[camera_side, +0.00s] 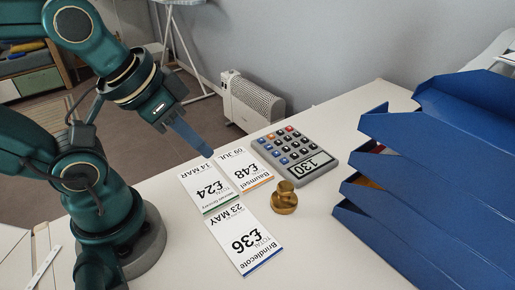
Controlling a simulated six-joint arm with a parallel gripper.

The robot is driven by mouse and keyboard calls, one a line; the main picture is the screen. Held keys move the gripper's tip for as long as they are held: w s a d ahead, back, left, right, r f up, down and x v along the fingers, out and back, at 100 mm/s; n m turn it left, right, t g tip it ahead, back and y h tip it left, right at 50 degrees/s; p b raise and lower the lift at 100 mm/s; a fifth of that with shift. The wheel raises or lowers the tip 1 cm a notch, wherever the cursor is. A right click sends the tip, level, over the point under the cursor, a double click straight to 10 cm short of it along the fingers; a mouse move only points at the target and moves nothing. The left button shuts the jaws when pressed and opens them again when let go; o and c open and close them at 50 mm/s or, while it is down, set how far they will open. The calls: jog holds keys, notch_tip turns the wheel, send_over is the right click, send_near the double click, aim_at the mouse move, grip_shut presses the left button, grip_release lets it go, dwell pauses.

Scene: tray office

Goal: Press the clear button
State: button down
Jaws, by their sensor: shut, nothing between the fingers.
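A grey calculator (296,155) lies on the white table, right of the picture's middle. Its display (309,168) reads 130 and appears upside down. My gripper (208,152) is shut and empty, with blue fingers pointing down and right. In the picture its tip is left of the calculator, over the upper edge of the paper slips, apparently above the table.
Three paper slips lie near my gripper: £24 (206,188), £48 (243,170) and £36 (243,238). A brass weight (284,199) stands just below the calculator. A blue stacked tray (433,188) fills the right side. The table front is clear.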

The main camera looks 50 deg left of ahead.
jog(key=w+d+r+n+t+h, duration=0.1)
jog(key=w+d+r+n+h, duration=0.25)
jog(key=w+r+n, duration=0.3)
jog(key=n+t, duration=0.2)
jog(key=n, duration=1.4)
send_over(289, 129)
jog(key=a, duration=0.1)
notch_tip(289, 129, down, 10)
jog(key=shift+s+a+r, duration=0.1)
jog(key=shift+s+r, duration=0.1)
jog(key=shift+s, duration=0.05)
jog(key=shift+f, duration=4.4)
